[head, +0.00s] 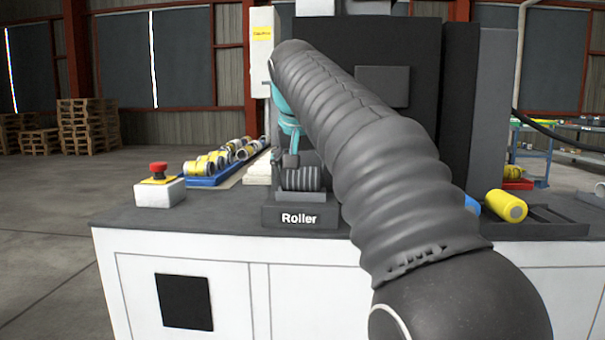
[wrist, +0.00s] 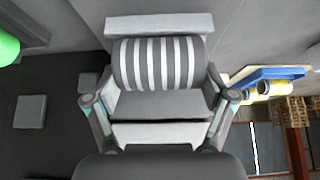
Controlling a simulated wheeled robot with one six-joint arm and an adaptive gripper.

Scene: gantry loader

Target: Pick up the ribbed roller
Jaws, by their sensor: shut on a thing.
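The ribbed roller (head: 302,178) is a dark cylinder with ribs, lying at the dark holder labelled "Roller" (head: 265,218) on the bench. In the wrist view the roller (wrist: 160,62) shows dark and light stripes and lies crosswise between my fingers. My gripper (wrist: 161,76) is shut on it, one finger at each end. Grey holder walls (wrist: 160,24) show beyond and in front of it. In the head view my gripper (head: 290,160) is small and partly hidden by my arm. I cannot tell whether the roller still touches the holder.
A red stop button on a white box (head: 160,190) stands at the bench's left. A blue tray (head: 205,180) holds several yellow-and-white parts behind it. A yellow cylinder (head: 506,206) lies to the right, beside a dark rack (head: 560,228). A dark machine panel (head: 455,120) rises behind.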

